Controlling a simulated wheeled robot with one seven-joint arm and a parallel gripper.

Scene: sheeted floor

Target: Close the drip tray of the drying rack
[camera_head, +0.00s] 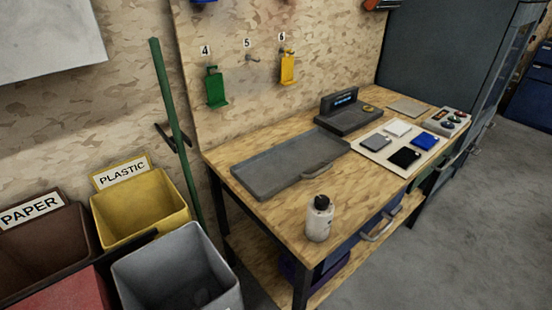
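I cannot make out a drying rack with a drip tray for certain in this view. A tall dark cabinet (447,55) stands behind the bench at the right, partly cut off. My gripper is not in view.
The wooden workbench (280,212) holds a white bottle (319,220), a scale (348,116), a board with coloured squares (371,155) and a button box (446,122). Yellow (140,212) and grey (178,272) bins stand left. Grey floor (470,230) at right is clear.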

